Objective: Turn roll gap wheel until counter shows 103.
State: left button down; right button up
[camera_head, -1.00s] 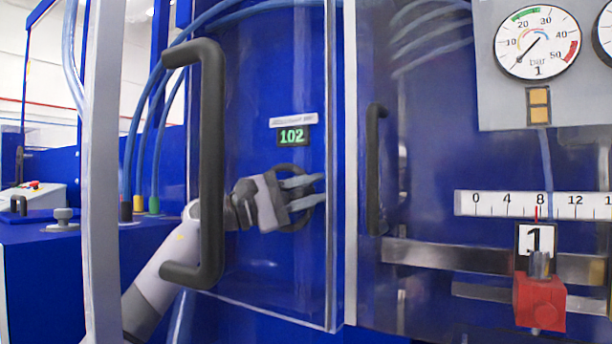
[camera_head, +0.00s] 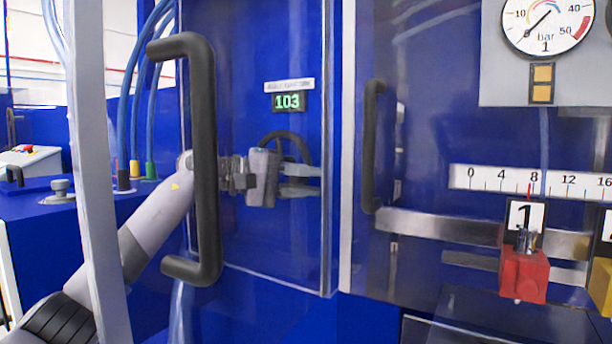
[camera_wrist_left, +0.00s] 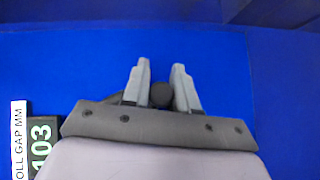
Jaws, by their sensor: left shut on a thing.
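The roll gap wheel (camera_head: 287,134) is a dark ring on the blue panel in the head view. The counter (camera_head: 288,102) above it reads 103 in green; it also shows at the lower left of the left wrist view (camera_wrist_left: 41,144). My left gripper (camera_head: 303,181) is at the lower part of the wheel, its fingers pointing right. In the left wrist view its fingers (camera_wrist_left: 161,88) close around a dark round piece (camera_wrist_left: 161,95), seemingly part of the wheel. The rest of the wheel is mostly hidden there. My right gripper is not in view.
A large black handle (camera_head: 203,150) stands in front of my left arm, and a second black handle (camera_head: 371,145) is to the right. A pressure gauge (camera_head: 546,22), a ruler scale (camera_head: 515,183) and a red block (camera_head: 524,272) are at the right.

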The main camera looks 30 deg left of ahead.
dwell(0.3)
pick_arm(q)
jog(key=c, duration=1)
grip_release()
jog(key=shift+o, duration=0.2)
jog(key=shift+a, duration=0.1)
jog(key=shift+s+a, duration=0.2)
jog(key=shift+a, duration=0.1)
jog(key=b+v, duration=0.1)
jog(key=v, duration=0.5)
jog(key=shift+s, duration=0.15)
jog(key=shift+r, duration=0.1)
